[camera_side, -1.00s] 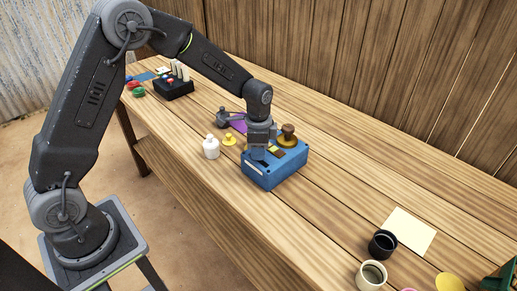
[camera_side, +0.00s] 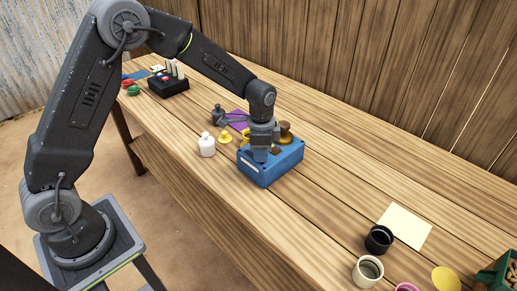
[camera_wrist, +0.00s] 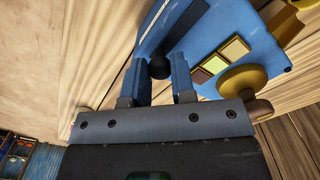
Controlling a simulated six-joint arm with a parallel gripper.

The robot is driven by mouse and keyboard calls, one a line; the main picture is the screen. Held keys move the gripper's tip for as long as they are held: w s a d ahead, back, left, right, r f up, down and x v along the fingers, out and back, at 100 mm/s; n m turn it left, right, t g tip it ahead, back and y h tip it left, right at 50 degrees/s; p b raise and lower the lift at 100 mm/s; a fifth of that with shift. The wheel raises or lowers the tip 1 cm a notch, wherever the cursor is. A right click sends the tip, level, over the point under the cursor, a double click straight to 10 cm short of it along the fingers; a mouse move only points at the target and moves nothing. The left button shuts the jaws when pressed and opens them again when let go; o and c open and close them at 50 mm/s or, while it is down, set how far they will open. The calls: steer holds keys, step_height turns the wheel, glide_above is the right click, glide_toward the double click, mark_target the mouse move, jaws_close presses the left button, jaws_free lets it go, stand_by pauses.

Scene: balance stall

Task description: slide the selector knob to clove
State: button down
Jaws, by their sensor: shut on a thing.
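The selector box (camera_side: 282,172) is a blue block on the wooden bench; it fills the upper middle of the wrist view (camera_wrist: 205,28). A dark round knob (camera_wrist: 159,66) on its top sits between the two fingers of my gripper (camera_wrist: 160,82), which is shut on it. In the side view my gripper (camera_side: 261,154) points down onto the box and hides the knob. No readable label shows which is clove.
A white bottle (camera_side: 207,146) and a yellow piece (camera_side: 225,137) stand left of the box. Black (camera_side: 379,239) and cream (camera_side: 368,271) cups stand at the front right. The bench between is clear.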

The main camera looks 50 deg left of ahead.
steer(key=c, duration=1)
jaws_free()
steer(key=shift+d, duration=0.25)
steer(key=shift+o, duration=0.2)
step_height(320, 180, up, 14)
steer(key=shift+f, duration=0.1)
steer(key=s+a+r+n+t, duration=0.1)
steer(key=s+r+n+t, duration=0.1)
steer(key=s+r, duration=0.35)
steer(key=s+r+n+t, duration=0.1)
steer(key=s+r+n, duration=0.2)
steer(key=s, duration=0.5)
steer(key=s+f+n+t, duration=0.2)
steer(key=s+n, duration=0.2)
steer(key=s, duration=0.7)
steer(key=shift+s+a+t, duration=0.3)
steer(key=shift+s, duration=0.05)
